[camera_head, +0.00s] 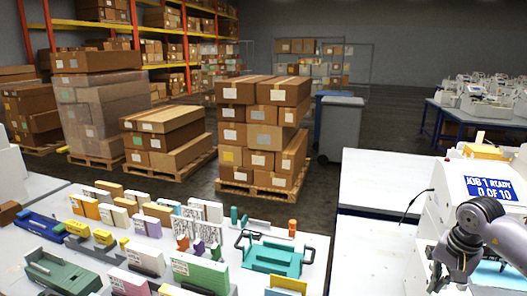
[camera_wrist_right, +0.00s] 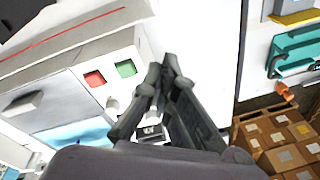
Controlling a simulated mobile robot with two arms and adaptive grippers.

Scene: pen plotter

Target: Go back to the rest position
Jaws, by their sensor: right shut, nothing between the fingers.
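My right gripper (camera_head: 437,280) is at the lower right in the head view, in front of the white pen plotter (camera_head: 440,205). In the right wrist view its fingers (camera_wrist_right: 165,68) are shut and empty. The plotter's screen (camera_head: 487,188) reads "JOB 1 READY 0 OF 10". In the right wrist view the plotter's front panel (camera_wrist_right: 75,48) has a red button (camera_wrist_right: 95,79) and a green button (camera_wrist_right: 126,68). The fingertips appear close to this panel, but I cannot tell the exact gap. My left gripper is not in view.
A white table (camera_head: 240,274) at the left holds several boxes, cards and a teal fixture (camera_head: 272,259). The white worktop (camera_head: 375,190) beside the plotter is mostly clear. Stacked cartons (camera_head: 262,115), a grey bin (camera_head: 340,128) and more machines (camera_head: 487,95) stand behind.

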